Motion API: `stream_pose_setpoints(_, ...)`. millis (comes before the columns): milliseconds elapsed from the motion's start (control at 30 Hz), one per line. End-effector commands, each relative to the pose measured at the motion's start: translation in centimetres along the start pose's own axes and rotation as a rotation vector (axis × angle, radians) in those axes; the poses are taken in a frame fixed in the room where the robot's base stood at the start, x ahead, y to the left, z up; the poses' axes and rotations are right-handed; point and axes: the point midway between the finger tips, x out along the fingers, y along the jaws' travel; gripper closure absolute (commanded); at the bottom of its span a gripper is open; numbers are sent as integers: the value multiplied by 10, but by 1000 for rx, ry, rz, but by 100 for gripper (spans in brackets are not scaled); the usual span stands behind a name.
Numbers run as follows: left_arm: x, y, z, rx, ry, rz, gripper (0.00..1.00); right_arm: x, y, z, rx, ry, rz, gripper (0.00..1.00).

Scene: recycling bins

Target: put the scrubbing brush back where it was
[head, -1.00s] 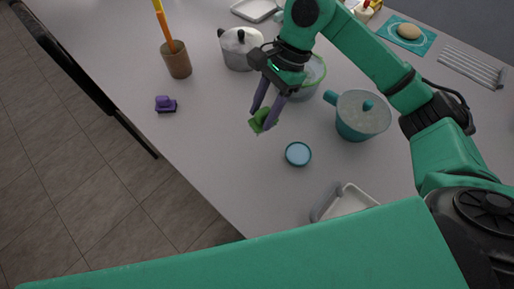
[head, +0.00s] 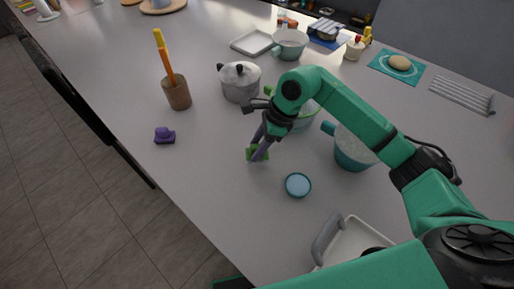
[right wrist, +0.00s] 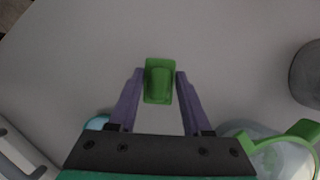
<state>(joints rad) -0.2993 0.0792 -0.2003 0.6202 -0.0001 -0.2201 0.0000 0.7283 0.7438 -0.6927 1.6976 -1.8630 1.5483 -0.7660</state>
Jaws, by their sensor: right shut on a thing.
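A small green scrubbing brush (head: 251,153) is between the fingertips of my right gripper (head: 259,150). In the right wrist view the brush (right wrist: 159,80) sits between the two purple fingers (right wrist: 158,85), which are shut on it. It is over the light grey table, left of the green-rimmed pot and above left of a small blue round lid. I cannot tell whether the brush touches the table. A similar purple brush (head: 164,136) lies on the table to the left, near the edge. My left gripper is not in view.
The table (head: 215,150) is clear between the purple brush and my right gripper.

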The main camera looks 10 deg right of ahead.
Motion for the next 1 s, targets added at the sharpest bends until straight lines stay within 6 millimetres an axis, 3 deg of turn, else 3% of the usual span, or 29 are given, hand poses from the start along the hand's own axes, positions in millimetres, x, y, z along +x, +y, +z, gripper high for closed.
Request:
stream_pose_setpoints(133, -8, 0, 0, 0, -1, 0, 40, 22, 1, -9, 2, -1, 4, 100)
stream_pose_setpoints(467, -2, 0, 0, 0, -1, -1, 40, 28, 0, -11, 0, 0, 1, 100)
stream_pose_setpoints(500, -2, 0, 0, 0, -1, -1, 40, 28, 0, -11, 0, 0, 1, 47)
stream_pose_setpoints(567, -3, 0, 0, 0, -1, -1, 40, 27, 0, -11, 0, 0, 1, 24)
stream_pose_setpoints(933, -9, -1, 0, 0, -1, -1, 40, 22, 0, -9, 0, 0, 2, 21)
stream_pose_setpoints(1000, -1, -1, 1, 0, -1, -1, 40, 18, -1, -11, -1, 0, -3, 21)
